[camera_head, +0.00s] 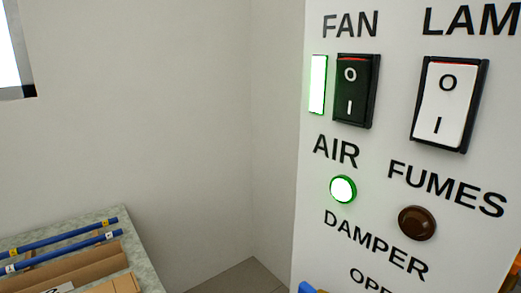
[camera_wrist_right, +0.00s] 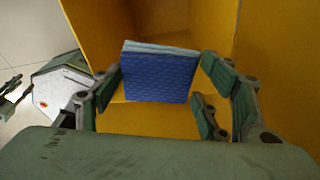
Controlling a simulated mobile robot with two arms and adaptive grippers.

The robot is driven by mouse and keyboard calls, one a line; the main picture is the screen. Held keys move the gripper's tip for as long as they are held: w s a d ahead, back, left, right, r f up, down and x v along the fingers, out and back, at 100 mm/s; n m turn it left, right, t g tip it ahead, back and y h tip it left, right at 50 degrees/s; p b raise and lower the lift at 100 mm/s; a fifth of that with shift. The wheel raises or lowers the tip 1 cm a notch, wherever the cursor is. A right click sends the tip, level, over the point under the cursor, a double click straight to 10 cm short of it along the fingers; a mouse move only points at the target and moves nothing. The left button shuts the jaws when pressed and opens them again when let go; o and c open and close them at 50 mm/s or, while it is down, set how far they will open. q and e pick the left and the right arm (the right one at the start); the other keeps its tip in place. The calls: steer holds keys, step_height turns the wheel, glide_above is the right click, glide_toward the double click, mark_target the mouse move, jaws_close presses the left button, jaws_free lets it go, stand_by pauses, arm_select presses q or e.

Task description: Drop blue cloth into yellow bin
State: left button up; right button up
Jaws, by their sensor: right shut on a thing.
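The blue cloth (camera_wrist_right: 160,75), a folded pad with a lighter blue upper edge, is in the right wrist view. My right gripper (camera_wrist_right: 160,88) is shut on it, with green-padded fingers at its left and right sides. The yellow bin (camera_wrist_right: 100,25) is around and behind the cloth in this view, its walls rising at the left and right. The cloth appears over or inside the bin's opening; its exact height cannot be told. My left gripper is not seen in either view.
In the head view, a white panel (camera_head: 390,165) with switches and lamps stands at the right. A speckled bench top (camera_head: 125,240) at lower left bears blue rods (camera_head: 60,242) and cardboard trays (camera_head: 85,268). Pale floor shows left of the bin.

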steer(key=o, duration=1.2)
steer(key=shift+w+r, duration=0.15)
steer(key=shift+r, duration=0.4)
steer(key=r, duration=0.7)
steer(key=w+r, duration=0.1)
steer(key=r, duration=0.3)
steer(key=shift+a, duration=0.3)
steer(key=shift+f, duration=0.1)
